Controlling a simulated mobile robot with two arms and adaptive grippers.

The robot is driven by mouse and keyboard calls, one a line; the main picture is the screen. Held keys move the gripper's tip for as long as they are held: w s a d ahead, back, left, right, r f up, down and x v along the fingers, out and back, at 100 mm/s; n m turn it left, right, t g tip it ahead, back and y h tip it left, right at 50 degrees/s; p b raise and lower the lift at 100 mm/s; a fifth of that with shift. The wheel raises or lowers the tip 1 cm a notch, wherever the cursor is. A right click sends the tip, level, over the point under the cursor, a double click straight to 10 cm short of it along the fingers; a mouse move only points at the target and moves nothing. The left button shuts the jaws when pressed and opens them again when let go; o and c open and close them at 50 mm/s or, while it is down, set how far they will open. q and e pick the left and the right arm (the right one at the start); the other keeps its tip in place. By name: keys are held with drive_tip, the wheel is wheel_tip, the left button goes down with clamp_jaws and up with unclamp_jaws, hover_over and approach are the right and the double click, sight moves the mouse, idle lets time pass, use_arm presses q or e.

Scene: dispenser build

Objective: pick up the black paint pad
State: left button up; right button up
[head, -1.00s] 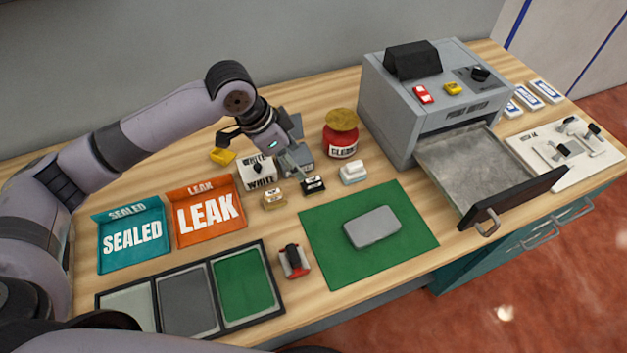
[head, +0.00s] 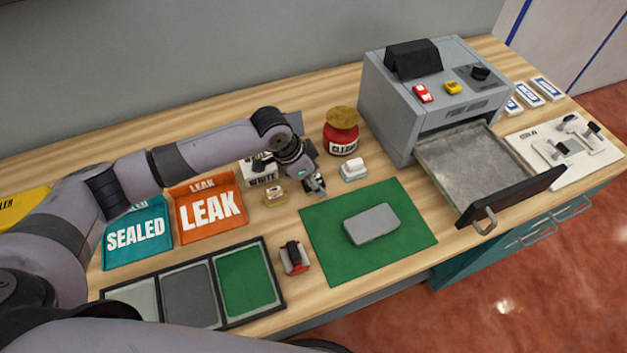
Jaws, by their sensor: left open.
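My left gripper (head: 314,188) points down at the spot between the tan pad (head: 275,194) and the white pad (head: 353,169). It is open. The black paint pad is mostly hidden behind the fingers there, and I cannot tell whether they touch it. My right gripper is not in view.
A green mat (head: 410,231) with a grey block (head: 372,225) lies in front. A red jar (head: 341,138) stands behind. A grey machine (head: 390,105) with its drawer (head: 480,165) pulled out stands right. Orange LEAK tray (head: 210,212) and teal SEALED tray (head: 137,236) lie left.

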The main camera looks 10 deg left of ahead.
use_arm(q)
drive_tip(key=shift+c, duration=0.4)
drive_tip(key=c, duration=1)
drive_tip(key=shift+r, duration=0.15)
wheel_tip(320, 180, up, 20)
drive_tip(key=shift+f+b, duration=0.1)
drive_tip(key=shift+b, duration=0.6)
